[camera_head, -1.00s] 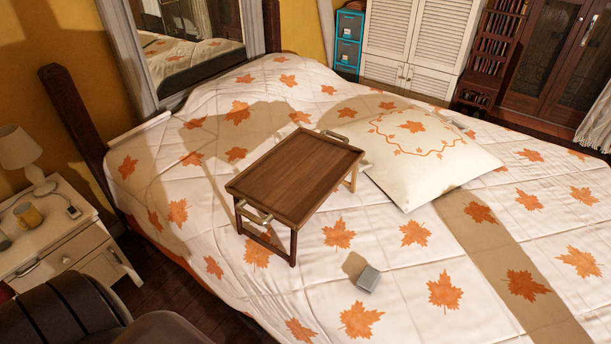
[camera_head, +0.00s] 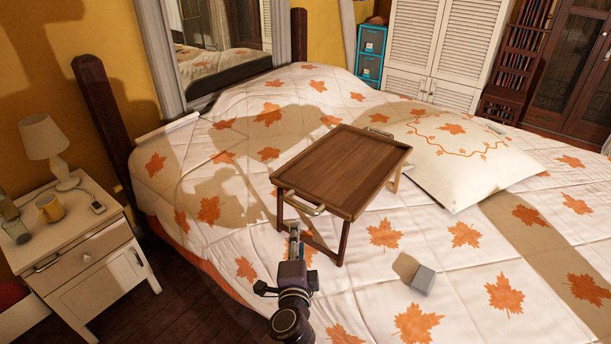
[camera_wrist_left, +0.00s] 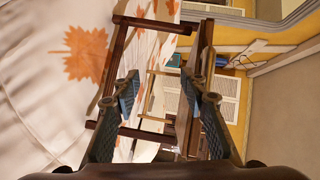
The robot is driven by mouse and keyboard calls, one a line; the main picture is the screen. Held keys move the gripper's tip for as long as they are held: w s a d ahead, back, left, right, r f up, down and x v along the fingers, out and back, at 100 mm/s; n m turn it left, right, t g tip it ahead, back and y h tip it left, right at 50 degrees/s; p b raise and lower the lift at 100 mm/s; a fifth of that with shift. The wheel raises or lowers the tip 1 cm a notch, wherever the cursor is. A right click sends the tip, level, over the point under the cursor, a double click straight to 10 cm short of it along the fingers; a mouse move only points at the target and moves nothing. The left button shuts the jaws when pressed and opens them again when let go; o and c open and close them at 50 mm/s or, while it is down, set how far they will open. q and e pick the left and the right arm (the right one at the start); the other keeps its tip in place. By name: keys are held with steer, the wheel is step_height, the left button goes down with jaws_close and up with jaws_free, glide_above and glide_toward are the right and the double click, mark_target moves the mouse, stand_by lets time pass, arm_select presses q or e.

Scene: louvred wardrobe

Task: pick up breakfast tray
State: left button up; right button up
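The breakfast tray (camera_head: 345,168) is a brown wooden bed tray standing on its legs on the bed. A light handle (camera_head: 305,204) is on its near short side, with another on the far side. My left gripper (camera_head: 294,232) is just below and in front of the near handle, by the tray's near legs. In the left wrist view my left gripper (camera_wrist_left: 160,84) is open, with its fingers spread and nothing held between them. The tray's dark leg frame (camera_wrist_left: 102,75) shows ahead in that view. My right gripper is not in view.
The bed (camera_head: 385,275) has a white quilt with orange leaves. A pillow (camera_head: 455,170) lies right of the tray, and a small grey box (camera_head: 423,280) lies in front.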

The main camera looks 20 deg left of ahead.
mark_target(308, 199)
arm_select(q)
step_height(308, 199, up, 6)
steer(key=w+d+m+t, duration=0.1)
steer(key=w+m+t, duration=0.1)
steer(key=x, duration=0.7)
steer(key=shift+w+d, duration=0.2)
steer(key=shift+d, duration=0.1)
steer(key=shift+w+a, duration=0.1)
steer(key=shift+w, duration=0.15)
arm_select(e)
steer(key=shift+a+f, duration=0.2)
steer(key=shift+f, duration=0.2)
arm_select(q)
steer(key=shift+s+r, duration=0.1)
steer(key=shift+c, duration=0.3)
jaws_close()
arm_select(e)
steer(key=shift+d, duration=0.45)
arm_select(q)
steer(key=shift+r, duration=0.1)
